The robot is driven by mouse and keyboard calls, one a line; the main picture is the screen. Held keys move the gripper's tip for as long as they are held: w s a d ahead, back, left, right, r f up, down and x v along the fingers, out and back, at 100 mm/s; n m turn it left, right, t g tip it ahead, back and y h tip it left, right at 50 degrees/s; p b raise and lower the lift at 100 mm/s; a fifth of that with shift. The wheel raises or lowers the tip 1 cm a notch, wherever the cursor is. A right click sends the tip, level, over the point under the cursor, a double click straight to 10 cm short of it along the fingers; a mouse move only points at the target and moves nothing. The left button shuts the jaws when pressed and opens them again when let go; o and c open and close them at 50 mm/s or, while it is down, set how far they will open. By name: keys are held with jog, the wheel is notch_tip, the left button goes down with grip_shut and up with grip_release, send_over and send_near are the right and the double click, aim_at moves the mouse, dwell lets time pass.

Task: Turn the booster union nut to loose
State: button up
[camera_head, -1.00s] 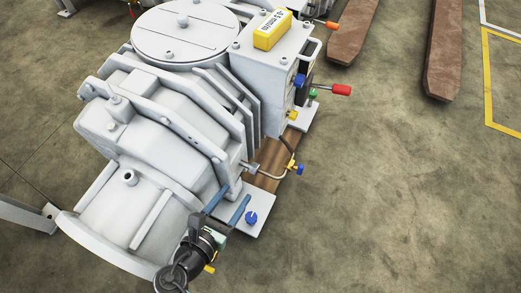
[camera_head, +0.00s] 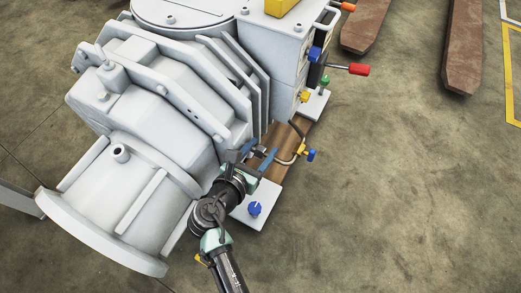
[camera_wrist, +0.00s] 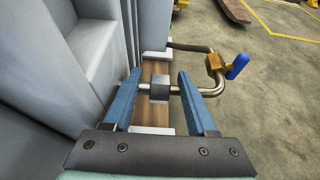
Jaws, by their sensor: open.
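The booster union nut looks to be the grey metal nut (camera_wrist: 160,90) on a thin pipe (camera_wrist: 208,90) in the wrist view. My gripper (camera_wrist: 159,76) is open, with one blue finger on each side of the nut. Gaps show between the nut and both fingers, so it is not gripped. In the head view my gripper (camera_head: 258,155) reaches in beside the pump body (camera_head: 150,90), at the pipe. There the nut is small and hard to make out between the fingers.
The pipe bends up to a brass valve (camera_wrist: 216,62) with a blue handle (camera_wrist: 237,67), right of my fingers. The grey pump wall (camera_wrist: 60,70) stands close on the left. A blue knob (camera_head: 255,208) sits on the base plate nearby.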

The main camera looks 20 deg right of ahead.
grip_shut()
jog(key=shift+f+b, duration=0.15)
jog(key=shift+b, duration=0.25)
jog(key=shift+a+f+t+h+b, duration=0.2)
jog(key=shift+t+h+b, duration=0.65)
jog(key=shift+b, duration=0.4)
jog(key=t+h+b, duration=0.1)
jog(key=h+b, duration=0.1)
jog(key=b, duration=0.1)
jog(key=shift+s+f+b, duration=0.1)
jog(key=shift+b, duration=0.2)
jog(key=shift+s+r+t+h+b, duration=0.1)
jog(key=shift+r+t+h+b, duration=0.2)
jog(key=shift+t+h+b, duration=0.95)
